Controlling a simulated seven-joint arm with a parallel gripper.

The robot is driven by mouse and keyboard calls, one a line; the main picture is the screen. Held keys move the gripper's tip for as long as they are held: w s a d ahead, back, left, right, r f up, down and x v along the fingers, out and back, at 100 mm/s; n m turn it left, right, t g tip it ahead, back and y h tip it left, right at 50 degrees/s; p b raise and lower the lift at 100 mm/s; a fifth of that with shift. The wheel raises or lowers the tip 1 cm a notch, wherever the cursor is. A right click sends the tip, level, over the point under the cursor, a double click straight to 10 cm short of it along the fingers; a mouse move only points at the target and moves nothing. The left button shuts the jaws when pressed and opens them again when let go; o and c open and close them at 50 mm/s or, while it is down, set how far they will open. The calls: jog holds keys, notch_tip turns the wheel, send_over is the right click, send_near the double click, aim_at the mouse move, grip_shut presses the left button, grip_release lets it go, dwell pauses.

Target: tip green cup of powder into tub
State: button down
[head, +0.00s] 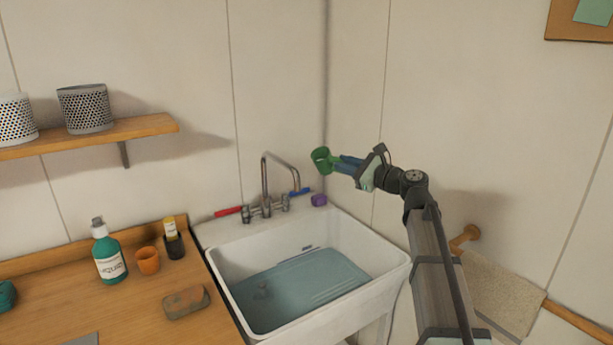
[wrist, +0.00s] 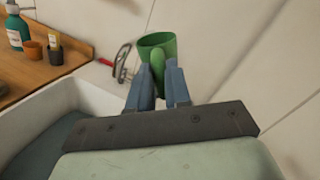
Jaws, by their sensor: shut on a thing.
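The green cup (head: 321,160) is held in the air above the back right of the white tub (head: 376,278). My gripper (head: 342,163) is shut on the cup, and in the wrist view my gripper's blue fingers (wrist: 160,84) close on its green handle. The cup's mouth (wrist: 158,42) shows its inner wall in the wrist view, and no powder can be made out. In the head view the cup looks tilted, its mouth toward the left. The tub holds bluish water (head: 290,290).
A tap (head: 265,190) with red and blue handles stands at the tub's back, left of the cup. A purple block (head: 319,200) sits on the back rim. The wooden counter (head: 130,310) at left bears a teal bottle (head: 108,252), an orange cup (head: 148,261) and a sponge-like block (head: 186,302).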

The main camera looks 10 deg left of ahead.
jog(key=shift+s+a+r+n, duration=0.2)
jog(key=shift+s+a+n, duration=0.05)
jog(key=shift+s+n, duration=0.35)
jog(key=shift+s+a+r+n, duration=0.15)
jog(key=shift+s+r+n, duration=0.1)
jog(key=shift+n, duration=0.65)
jog(key=shift+s+a+r+n, duration=0.1)
jog(key=shift+r+n, duration=0.15)
jog(key=shift+n, duration=0.65)
jog(key=shift+r+n, duration=0.2)
jog(key=shift+n, duration=0.7)
jog(key=shift+s+r+n, duration=0.15)
jog(key=shift+r+n, duration=0.05)
jog(key=shift+n, duration=0.7)
jog(key=shift+a+y, duration=0.1)
jog(key=shift+y, duration=0.2)
jog(key=shift+s+a+r+n, duration=0.15)
jog(key=shift+s+n, duration=0.25)
jog(key=shift+n, duration=0.2)
jog(key=shift+s+a+n, duration=0.1)
jog(key=shift+s+n, duration=0.2)
jog(key=shift+n, duration=0.1)
